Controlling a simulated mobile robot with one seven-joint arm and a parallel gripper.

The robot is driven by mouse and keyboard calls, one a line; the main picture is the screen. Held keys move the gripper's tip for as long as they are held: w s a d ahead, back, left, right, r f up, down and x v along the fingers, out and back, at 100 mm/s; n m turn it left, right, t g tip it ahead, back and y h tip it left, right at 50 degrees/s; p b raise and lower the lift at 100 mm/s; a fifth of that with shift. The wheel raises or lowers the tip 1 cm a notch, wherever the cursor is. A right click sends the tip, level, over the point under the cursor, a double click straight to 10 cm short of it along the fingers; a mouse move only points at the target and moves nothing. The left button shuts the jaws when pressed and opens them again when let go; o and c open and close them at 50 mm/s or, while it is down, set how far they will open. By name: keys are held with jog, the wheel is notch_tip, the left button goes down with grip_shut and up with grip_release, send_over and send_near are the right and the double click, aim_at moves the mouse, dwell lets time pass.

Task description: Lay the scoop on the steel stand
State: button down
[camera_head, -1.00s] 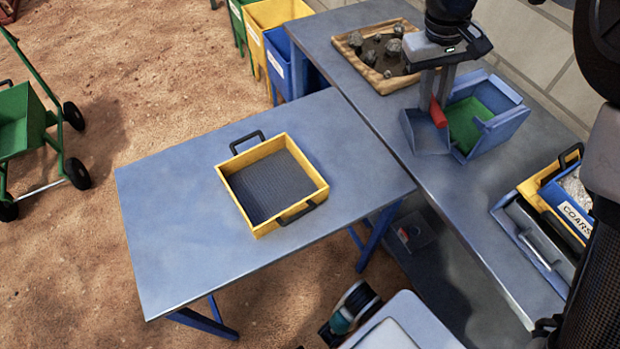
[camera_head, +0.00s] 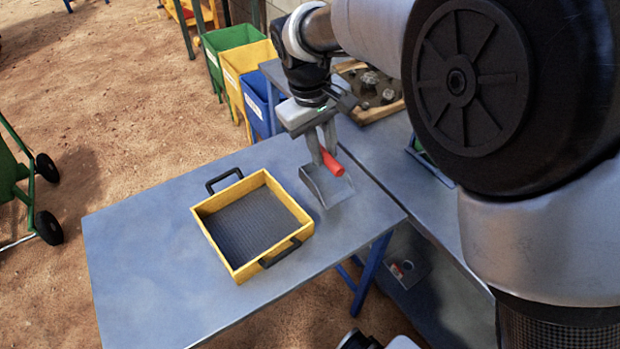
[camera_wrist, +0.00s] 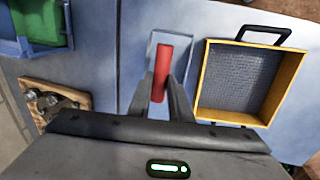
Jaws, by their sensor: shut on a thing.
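The scoop (camera_head: 324,188) has a grey metal pan and a red handle. My gripper (camera_head: 328,158) points down and is shut on the red handle. The scoop is over the right part of the steel-topped stand with blue legs (camera_head: 150,270), to the right of the yellow-framed sieve. I cannot tell whether the pan touches the surface. In the wrist view the red handle (camera_wrist: 161,72) lies between my fingers, with the pale pan around and under it. The fingers cover part of the handle.
The yellow sieve (camera_head: 203,222) with black handles sits on the stand. The stand's left part is clear.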

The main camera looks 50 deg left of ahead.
aim_at(324, 179)
notch_tip(324, 179, down, 8)
jog(key=shift+r+b, duration=0.25)
jog(key=shift+b, duration=0.25)
jog(key=shift+f, duration=0.2)
jog(key=c, duration=1.6)
grip_release()
jog(key=shift+r, duration=0.15)
jog(key=r, duration=0.4)
jog(key=s+r+p, duration=0.1)
jog(key=r, duration=0.3)
jog(key=s+r, duration=0.1)
jog(key=r, duration=0.3)
jog(key=shift+s+a+p, duration=0.1)
jog(key=shift+a+p, duration=0.1)
jog(key=shift+p, duration=0.2)
